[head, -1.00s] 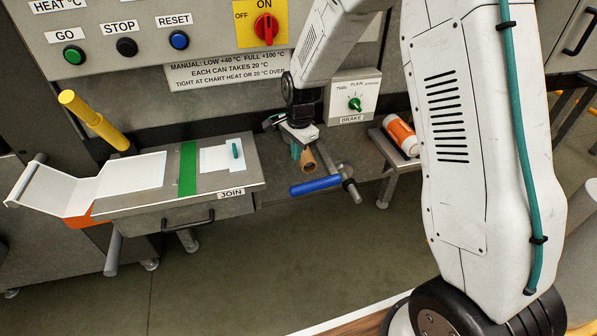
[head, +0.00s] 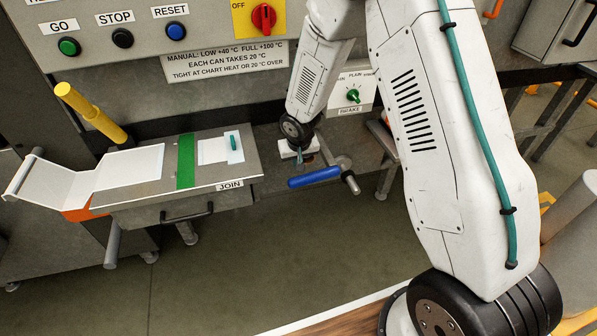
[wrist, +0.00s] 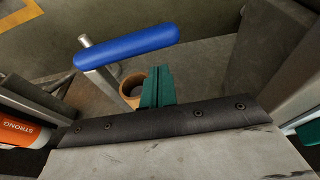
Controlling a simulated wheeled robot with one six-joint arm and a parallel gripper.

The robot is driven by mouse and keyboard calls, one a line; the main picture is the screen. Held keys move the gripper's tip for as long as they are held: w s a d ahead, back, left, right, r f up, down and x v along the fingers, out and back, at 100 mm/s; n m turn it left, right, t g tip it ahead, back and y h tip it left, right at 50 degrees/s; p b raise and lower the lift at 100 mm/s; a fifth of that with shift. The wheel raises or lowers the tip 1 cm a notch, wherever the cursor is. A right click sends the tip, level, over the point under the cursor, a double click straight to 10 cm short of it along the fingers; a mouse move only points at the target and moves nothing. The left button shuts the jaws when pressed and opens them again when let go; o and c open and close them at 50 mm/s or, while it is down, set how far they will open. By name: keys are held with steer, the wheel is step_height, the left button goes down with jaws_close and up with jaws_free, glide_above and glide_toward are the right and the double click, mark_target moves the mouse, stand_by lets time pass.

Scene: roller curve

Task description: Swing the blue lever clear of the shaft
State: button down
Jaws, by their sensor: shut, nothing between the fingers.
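The blue lever (head: 314,177) has a blue grip on a grey metal arm and stands out in front of the machine's grey ledge. In the wrist view its blue grip (wrist: 128,46) crosses the upper middle, with the metal arm at its left end. A brown cardboard-like tube end (wrist: 131,86), likely on the shaft, shows below the grip. My gripper (wrist: 157,86) has teal fingers, shut and empty, right beside the tube end; I cannot tell whether they touch it. In the head view my gripper (head: 299,158) is just behind the lever, partly hidden by my wrist.
The JOIN table (head: 250,168) with white sheets and a green strip stands left of my gripper. A yellow handle (head: 90,112) rises at its back. The BRAKE dial (head: 353,95) is behind my arm. An orange and white can (wrist: 22,132) is at the wrist view's left edge.

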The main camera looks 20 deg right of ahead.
mark_target(298, 176)
steer(key=shift+w+d+f, duration=0.1)
steer(key=shift+d+f, duration=0.05)
steer(key=shift+f, duration=1.1)
steer(key=shift+w+d+f, duration=0.1)
steer(key=shift+d+f, duration=0.05)
steer(key=shift+f, duration=1.05)
steer(key=shift+a, duration=0.1)
